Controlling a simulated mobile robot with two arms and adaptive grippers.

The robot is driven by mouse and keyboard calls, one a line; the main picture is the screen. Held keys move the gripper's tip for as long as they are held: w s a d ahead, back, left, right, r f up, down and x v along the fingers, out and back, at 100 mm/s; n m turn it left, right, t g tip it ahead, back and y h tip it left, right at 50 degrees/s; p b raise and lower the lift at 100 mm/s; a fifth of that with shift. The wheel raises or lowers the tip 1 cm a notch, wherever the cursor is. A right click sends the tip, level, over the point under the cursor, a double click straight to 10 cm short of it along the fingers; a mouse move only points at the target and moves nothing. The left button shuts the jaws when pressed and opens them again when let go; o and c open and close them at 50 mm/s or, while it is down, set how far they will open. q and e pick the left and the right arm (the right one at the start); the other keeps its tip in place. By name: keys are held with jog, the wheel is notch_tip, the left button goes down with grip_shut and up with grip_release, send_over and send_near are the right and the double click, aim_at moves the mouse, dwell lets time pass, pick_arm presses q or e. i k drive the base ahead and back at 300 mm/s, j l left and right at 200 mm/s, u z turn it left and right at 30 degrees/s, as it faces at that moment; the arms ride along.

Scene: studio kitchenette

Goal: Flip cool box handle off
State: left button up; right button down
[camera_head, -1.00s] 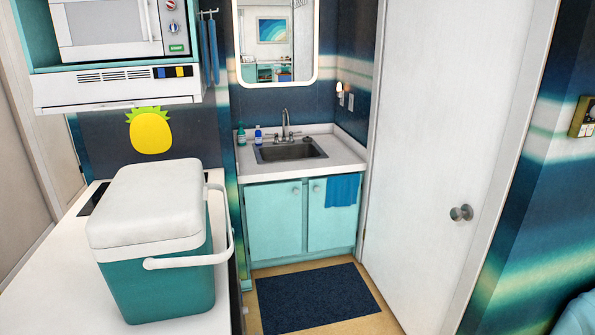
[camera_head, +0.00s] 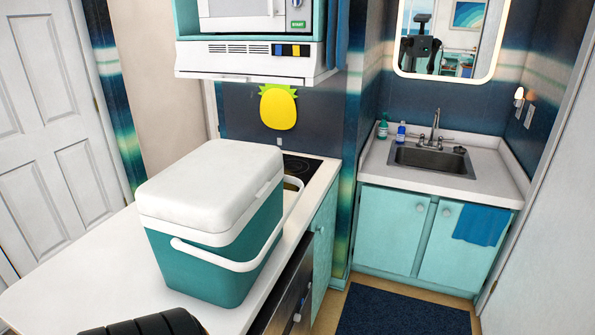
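The cool box (camera_head: 215,270) stands on the white counter at the centre left. It has a teal body and a white lid (camera_head: 210,185), which is closed. Its white handle (camera_head: 235,265) is a curved bar. It hangs low across the front and right sides, below the lid and in front of the teal body. Neither gripper shows in the head view. A black ribbed part at the bottom edge, in front of the cool box, seems to belong to my arm.
The white counter (camera_head: 75,275) has free room left of the cool box. A dark cooktop (camera_head: 300,166) lies behind it, under the microwave (camera_head: 255,18) and range hood (camera_head: 245,62). A sink (camera_head: 432,160) and teal cabinets are at right. A dark mat (camera_head: 400,312) lies on the floor.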

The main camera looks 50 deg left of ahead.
aim_at(232, 265)
jog(key=i+u, duration=0.3)
jog(key=u, duration=0.15)
jog(key=i+u, duration=0.3)
jog(key=u, duration=0.2)
jog(key=i+l+u, duration=0.25)
jog(key=u, duration=0.2)
jog(key=i+l+u, duration=0.15)
jog(key=u, duration=0.3)
jog(key=i+l+u, duration=0.2)
jog(key=u, duration=0.25)
jog(key=i+l+u, duration=0.25)
jog(key=u, duration=0.2)
jog(key=i+l+u, duration=0.1)
jog(key=l+u, duration=0.65)
jog(key=u, duration=0.2)
jog(key=i, duration=0.05)
